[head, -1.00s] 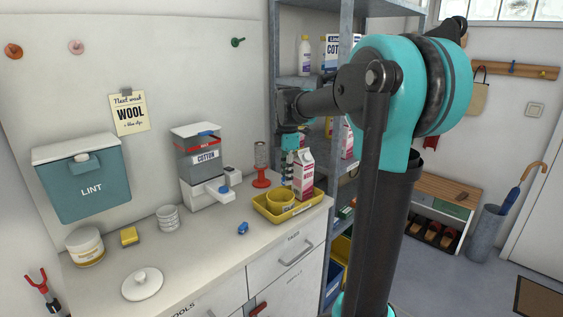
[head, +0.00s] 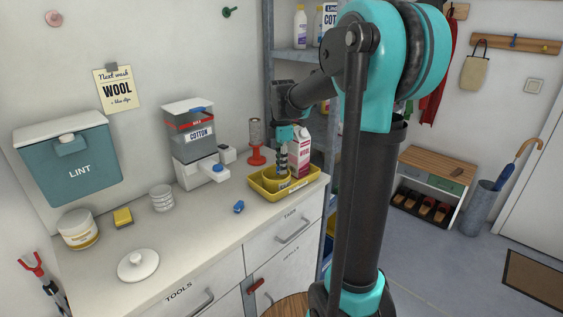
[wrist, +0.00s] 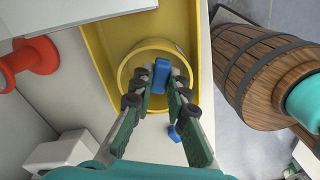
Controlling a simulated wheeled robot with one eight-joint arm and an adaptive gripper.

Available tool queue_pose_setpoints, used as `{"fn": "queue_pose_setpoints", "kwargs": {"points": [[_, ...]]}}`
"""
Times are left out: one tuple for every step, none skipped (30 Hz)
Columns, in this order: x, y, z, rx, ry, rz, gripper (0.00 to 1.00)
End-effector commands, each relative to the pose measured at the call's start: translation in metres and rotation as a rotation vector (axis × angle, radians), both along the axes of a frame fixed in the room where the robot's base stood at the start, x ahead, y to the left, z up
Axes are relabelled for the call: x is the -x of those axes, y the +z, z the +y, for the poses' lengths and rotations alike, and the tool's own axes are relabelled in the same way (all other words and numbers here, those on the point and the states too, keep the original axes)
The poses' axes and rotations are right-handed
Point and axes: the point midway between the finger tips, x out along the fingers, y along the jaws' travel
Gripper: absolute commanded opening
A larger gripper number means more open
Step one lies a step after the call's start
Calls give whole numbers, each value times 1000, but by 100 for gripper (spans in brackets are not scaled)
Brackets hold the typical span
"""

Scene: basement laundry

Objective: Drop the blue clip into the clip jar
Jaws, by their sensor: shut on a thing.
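My gripper (wrist: 160,92) is shut on a blue clip (wrist: 161,74), held between its fingertips over the yellow bowl (wrist: 128,72). In the head view my gripper (head: 283,170) points down at this bowl (head: 272,179), which stands in the yellow tray (head: 256,187). Whether the clip touches the bowl is unclear. A second small blue piece (head: 238,207) lies on the counter and also shows in the wrist view (wrist: 174,133). A tub with a yellowish label (head: 78,229) stands at the left; a white knobbed lid (head: 138,265) lies apart. I cannot tell which container is the clip jar.
A pink-and-white carton (head: 300,155) stands close behind my gripper. A red-based stand (head: 256,157) and the cotton dispenser (head: 193,150) are to the left. A metal shelf (head: 290,62) rises behind. The front middle of the counter (head: 190,235) is clear.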

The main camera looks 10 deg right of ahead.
Motion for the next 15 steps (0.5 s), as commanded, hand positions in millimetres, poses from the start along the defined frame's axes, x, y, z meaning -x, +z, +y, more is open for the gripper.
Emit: {"fn": "queue_pose_setpoints", "kwargs": {"points": [[0, 0, 0, 0, 0, 0, 3], [0, 0, 0, 0, 0, 0, 3], [0, 0, 0, 0, 0, 0, 3], [0, 0, 0, 0, 0, 0, 3], [0, 0, 0, 0, 0, 0, 3], [0, 0, 0, 0, 0, 0, 18], [0, 0, 0, 0, 0, 0, 22], [0, 0, 0, 0, 0, 0, 26], [0, 0, 0, 0, 0, 0, 31], [0, 0, 0, 0, 0, 0, 35], [0, 0, 0, 0, 0, 0, 38], [0, 0, 0, 0, 0, 0, 39], [0, 0, 0, 0, 0, 0, 39], [0, 0, 0, 0, 0, 0, 39], [0, 0, 0, 0, 0, 0, 39]]}}
